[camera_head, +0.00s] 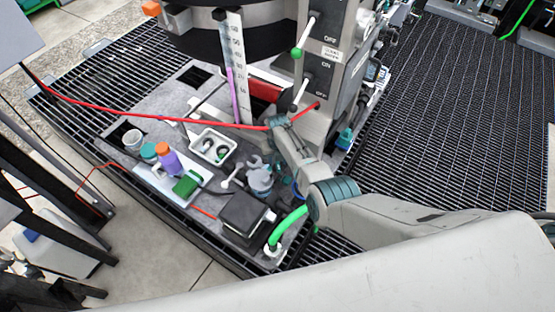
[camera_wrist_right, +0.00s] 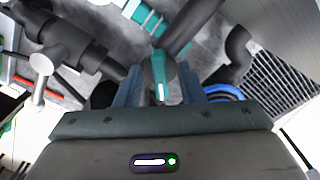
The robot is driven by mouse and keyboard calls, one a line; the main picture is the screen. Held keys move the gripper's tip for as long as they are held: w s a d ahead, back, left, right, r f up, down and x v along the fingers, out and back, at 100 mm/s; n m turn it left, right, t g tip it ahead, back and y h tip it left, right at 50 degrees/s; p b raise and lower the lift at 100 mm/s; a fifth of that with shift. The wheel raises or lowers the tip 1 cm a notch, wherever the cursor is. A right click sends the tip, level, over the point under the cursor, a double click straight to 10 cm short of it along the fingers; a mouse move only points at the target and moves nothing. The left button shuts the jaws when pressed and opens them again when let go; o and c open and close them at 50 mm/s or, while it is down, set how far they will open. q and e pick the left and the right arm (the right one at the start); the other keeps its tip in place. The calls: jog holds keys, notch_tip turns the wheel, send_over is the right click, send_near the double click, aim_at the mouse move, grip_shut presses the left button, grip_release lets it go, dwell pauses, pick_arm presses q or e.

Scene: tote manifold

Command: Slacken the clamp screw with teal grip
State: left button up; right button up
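In the right wrist view, a teal grip (camera_wrist_right: 159,68) with a pale tip stands between the two blue-grey fingers of my right gripper (camera_wrist_right: 161,88). The fingers are apart, one on each side of the grip, and there seems to be a gap on both sides. Contact with the grip cannot be made out. In the head view my right arm reaches in from the right, and its far end (camera_head: 279,123) is beside the grey machine. The fingertips and the grip cannot be made out there. My left gripper is not in view.
Black piping (camera_wrist_right: 85,50) with a grey T-handle is close at the left in the wrist view. A red hose (camera_head: 150,119) crosses near my arm's end. A white tray (camera_head: 200,132), bottles and a black box (camera_head: 243,214) crowd the grey mat.

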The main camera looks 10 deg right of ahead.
jog(key=shift+r+b, duration=0.3)
jog(key=shift+r, duration=0.45)
notch_tip(320, 180, up, 7)
jog(key=shift+f+b, duration=0.1)
jog(key=shift+b, duration=0.35)
notch_tip(320, 180, up, 2)
jog(key=shift+r+p, duration=0.25)
jog(key=shift+p, duration=0.5)
